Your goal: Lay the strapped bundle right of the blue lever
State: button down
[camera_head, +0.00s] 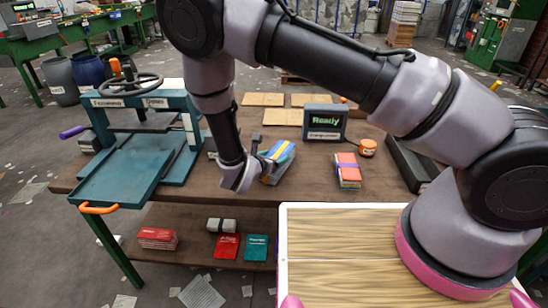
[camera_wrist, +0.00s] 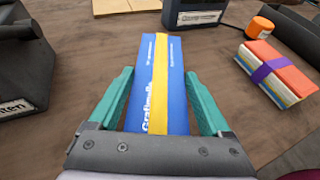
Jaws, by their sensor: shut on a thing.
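A blue bundle with a yellow strap (camera_wrist: 174,85) lies between the two teal fingers of my gripper (camera_wrist: 159,74), which is shut on it. In the head view the bundle (camera_head: 282,151) shows just beyond my wrist, over the middle of the bench; I cannot tell whether it touches the top. A second bundle, orange and white with a purple strap (camera_wrist: 270,70), lies flat to its right; it also shows in the head view (camera_head: 348,172). A violet-blue lever (camera_head: 73,132) sticks out at the left of the teal press (camera_head: 122,180).
A small screen reading "Ready" (camera_head: 324,122) and an orange knob (camera_head: 368,148) stand behind the bundles. Flat tan boards (camera_head: 283,117) lie at the back of the bench. The press has an orange handle (camera_head: 99,210) and a black handwheel (camera_head: 130,84). Bare bench lies between the two bundles.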

grip_release()
jog(key=shift+f, duration=0.1)
